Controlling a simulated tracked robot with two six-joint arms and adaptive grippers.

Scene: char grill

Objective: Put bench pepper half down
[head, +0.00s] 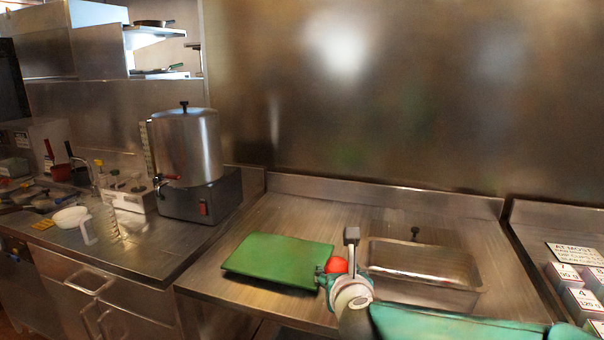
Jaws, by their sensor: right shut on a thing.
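My right gripper (337,263) is over the steel bench (228,298), between a green board and a steel pan. It is shut on a small, round, red thing, which I take to be the pepper half (337,265). The gripper and wrist hide its lower part, so I cannot tell whether it touches the bench. My left gripper is not in view.
The green board (278,260) lies left of the right gripper. The open steel pan (424,267) stands to its right. A steel urn (187,145) stands on the left counter. Labelled boxes (578,300) are at the far right. Bare bench lies behind the board.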

